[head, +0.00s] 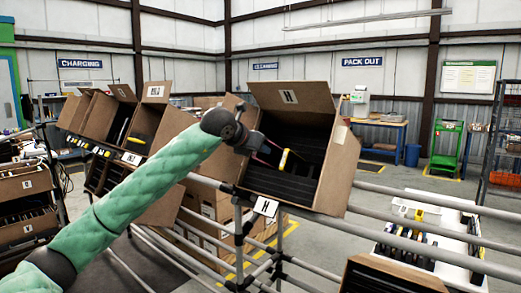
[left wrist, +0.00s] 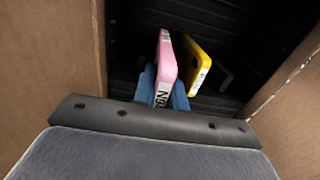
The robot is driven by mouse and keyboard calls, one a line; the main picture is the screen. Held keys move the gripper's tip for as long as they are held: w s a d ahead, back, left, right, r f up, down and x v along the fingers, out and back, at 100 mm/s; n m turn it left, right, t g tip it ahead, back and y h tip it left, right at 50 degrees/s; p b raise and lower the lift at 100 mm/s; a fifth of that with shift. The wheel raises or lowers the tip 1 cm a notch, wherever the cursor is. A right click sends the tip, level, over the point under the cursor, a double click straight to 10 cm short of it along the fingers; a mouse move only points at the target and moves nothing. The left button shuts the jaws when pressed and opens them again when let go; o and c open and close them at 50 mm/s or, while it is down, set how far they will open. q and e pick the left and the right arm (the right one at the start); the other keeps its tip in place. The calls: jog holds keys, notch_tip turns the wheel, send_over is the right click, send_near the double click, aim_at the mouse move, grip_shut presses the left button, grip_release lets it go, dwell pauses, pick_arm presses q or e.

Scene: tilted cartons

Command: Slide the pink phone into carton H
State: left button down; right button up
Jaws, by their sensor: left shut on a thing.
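Carton H (head: 338,172) is a tilted brown cardboard box with its flaps open, on the rail rack in the middle of the head view. Its inside is dark and ribbed; its walls also show in the left wrist view (left wrist: 50,70). My left gripper (head: 262,150) reaches into the carton's opening. In the left wrist view, its blue fingers (left wrist: 163,92) are shut on the pink phone (left wrist: 166,62), which stands on edge and points into the carton. A yellow phone (left wrist: 197,62) stands tilted just to its right, inside the carton. My right gripper is not in view.
More tilted cartons (head: 150,125) stand on the rack at left. A white bin (head: 440,235) with several upright items is at the right. Metal rails (head: 400,195) run in front of carton H. The carton's right side inside looks free.

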aim_at(269, 166)
pick_arm(q)
jog(key=shift+w+f, duration=0.1)
jog(key=shift+w+d+f, duration=0.25)
jog(key=shift+w+d, duration=0.05)
jog(key=shift+w+d+f+b, duration=0.15)
jog(key=shift+w+f+b, duration=0.1)
jog(key=shift+b, duration=0.1)
jog(key=shift+w+d+f, duration=0.15)
jog(key=shift+w+d, duration=0.05)
jog(key=shift+w, duration=0.05)
jog(key=shift+w+d+f, duration=0.15)
jog(key=shift+w+f, duration=0.05)
jog(key=shift+b+x, duration=0.55)
jog(key=shift+x, duration=0.5)
jog(key=shift+w+f, duration=0.1)
jog(key=shift+f, duration=0.05)
dwell(0.7)
